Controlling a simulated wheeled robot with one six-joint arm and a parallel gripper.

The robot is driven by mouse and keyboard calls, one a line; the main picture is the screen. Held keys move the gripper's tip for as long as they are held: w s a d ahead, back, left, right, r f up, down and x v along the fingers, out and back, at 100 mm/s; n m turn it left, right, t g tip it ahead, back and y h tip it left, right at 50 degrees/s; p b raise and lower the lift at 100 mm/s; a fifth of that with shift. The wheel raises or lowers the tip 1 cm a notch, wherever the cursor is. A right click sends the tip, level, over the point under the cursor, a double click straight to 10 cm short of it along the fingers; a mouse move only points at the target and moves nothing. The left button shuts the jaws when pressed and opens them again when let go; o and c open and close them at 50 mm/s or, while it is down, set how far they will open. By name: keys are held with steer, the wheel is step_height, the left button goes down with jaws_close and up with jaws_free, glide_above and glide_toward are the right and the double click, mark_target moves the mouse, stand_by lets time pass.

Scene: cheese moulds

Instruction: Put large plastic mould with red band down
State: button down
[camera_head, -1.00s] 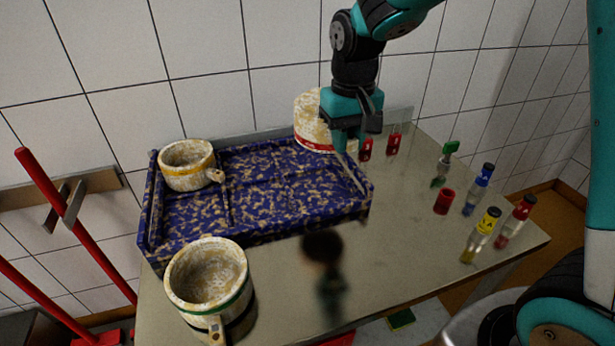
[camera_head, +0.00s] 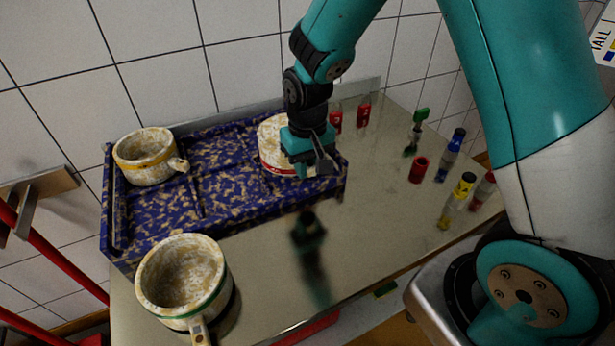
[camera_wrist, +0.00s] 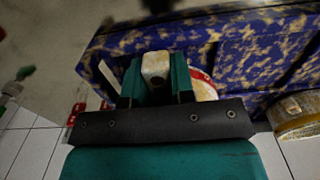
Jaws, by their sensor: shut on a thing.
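The large white-and-tan mould with a red band (camera_head: 272,147) is at the right end of the blue speckled tray (camera_head: 155,237). My gripper (camera_head: 308,165) is shut on its handle, on the mould's right side, and hides part of it. In the wrist view the handle (camera_wrist: 156,66) sits between my two fingers (camera_wrist: 157,88), and a piece of the red band (camera_wrist: 204,84) shows behind. The mould looks upright. Its base is partly hidden, so I cannot tell whether it touches the tray floor.
A yellow-banded mould (camera_head: 147,157) stands at the tray's left end. A green-banded mould (camera_head: 183,280) stands on the metal table (camera_head: 265,275) in front. The table's front middle is clear.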

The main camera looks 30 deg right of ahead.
mark_target(307, 188)
steer(key=shift+f, duration=1.95)
steer(key=shift+f, duration=0.15)
steer(key=c, duration=1)
jaws_free()
steer(key=shift+o, duration=0.2)
step_height(307, 188, up, 12)
steer(key=shift+b, duration=0.4)
steer(key=s+a+r+n+y, duration=0.1)
steer(key=s+a+r+n, duration=0.1)
steer(key=s, duration=0.5)
steer(key=s+a+r+n+y, duration=0.1)
steer(key=s+a+r+n, duration=0.1)
steer(key=s, duration=0.5)
steer(key=s+a+r+n+y, duration=0.2)
steer(key=s+a+r+n, duration=0.1)
steer(key=s, duration=0.4)
step_height(307, 188, up, 3)
steer(key=shift+a+f, duration=0.2)
steer(key=shift+a, duration=0.35)
